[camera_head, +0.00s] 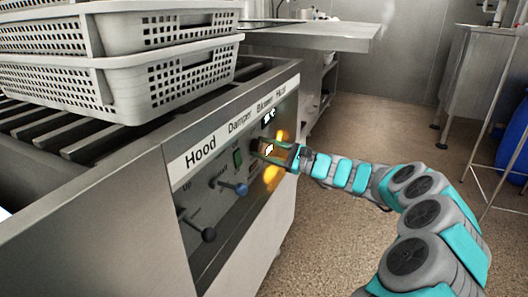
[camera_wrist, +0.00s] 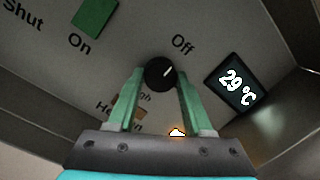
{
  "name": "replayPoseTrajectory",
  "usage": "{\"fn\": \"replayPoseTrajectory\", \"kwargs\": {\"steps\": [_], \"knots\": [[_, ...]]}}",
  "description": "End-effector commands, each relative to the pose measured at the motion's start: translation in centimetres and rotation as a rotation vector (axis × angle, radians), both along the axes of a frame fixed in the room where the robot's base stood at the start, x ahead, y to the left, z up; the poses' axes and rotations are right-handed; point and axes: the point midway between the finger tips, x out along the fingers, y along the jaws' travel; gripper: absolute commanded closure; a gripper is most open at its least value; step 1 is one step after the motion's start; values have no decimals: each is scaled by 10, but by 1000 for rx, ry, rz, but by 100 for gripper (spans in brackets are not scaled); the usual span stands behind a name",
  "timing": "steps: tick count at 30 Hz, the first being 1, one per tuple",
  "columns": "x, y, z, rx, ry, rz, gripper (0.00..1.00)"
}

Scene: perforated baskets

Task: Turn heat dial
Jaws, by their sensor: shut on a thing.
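A lit display (camera_wrist: 234,84) right of the dial reads 29 °C. The lower dial labels are partly covered by the fingers.
A green switch (camera_head: 237,158) marked "On" sits left of the dial. A blue-knobbed lever (camera_head: 240,189) and a black-knobbed lever (camera_head: 208,235) stick out lower left. Perforated baskets (camera_head: 170,85) stand stacked on the machine. Floor right of the panel is open.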

Motion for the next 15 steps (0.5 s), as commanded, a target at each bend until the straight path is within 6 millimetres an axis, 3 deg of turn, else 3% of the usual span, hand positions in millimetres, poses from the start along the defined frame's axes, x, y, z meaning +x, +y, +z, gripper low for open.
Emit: {"fn": "replayPoseTrajectory", "kwargs": {"steps": [12,13,15], "knots": [[0,1,-1,-4,-6,2,100],[0,1,-1,-4,-6,2,46],[0,1,-1,-4,-6,2,38]]}}
